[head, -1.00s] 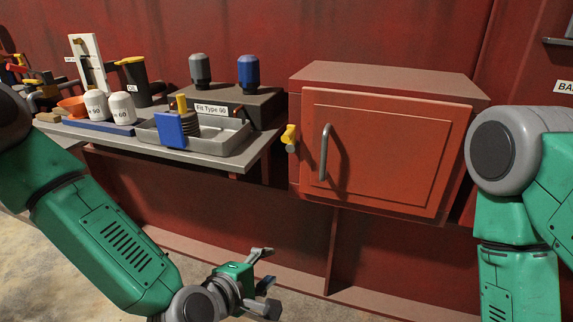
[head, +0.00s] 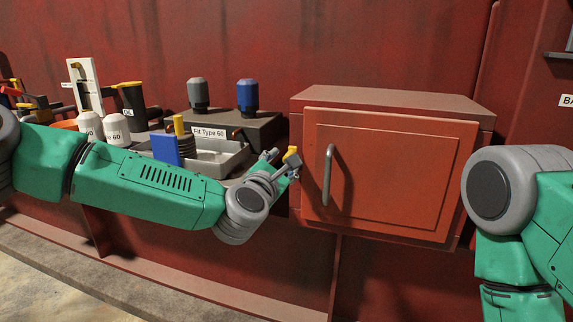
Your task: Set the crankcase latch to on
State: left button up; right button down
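The crankcase door (head: 390,165) is a red panel with a grey bar handle (head: 328,175), closed on a red box on the wall. A small yellow latch (head: 291,156) sits at the left side of this box, beside the door. My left gripper (head: 281,164) is right at the latch, with its grey fingers apart near it. Whether a finger touches the latch cannot be told. The lower part of the latch is partly hidden by the gripper. My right arm stands at the right edge; its gripper is out of view.
A shelf left of the box holds a grey tray (head: 222,160) with a blue block (head: 166,149), white canisters (head: 115,130) and a dark box (head: 240,125) carrying grey and blue bottles. My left arm passes in front of the shelf. Space before the door is clear.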

pick_arm(q)
jog(key=shift+x, duration=1.05)
jog(key=shift+w+d, duration=0.35)
jog(key=shift+d, duration=0.15)
jog(key=shift+a, duration=0.15)
jog(key=shift+a, duration=0.1)
grip_shut()
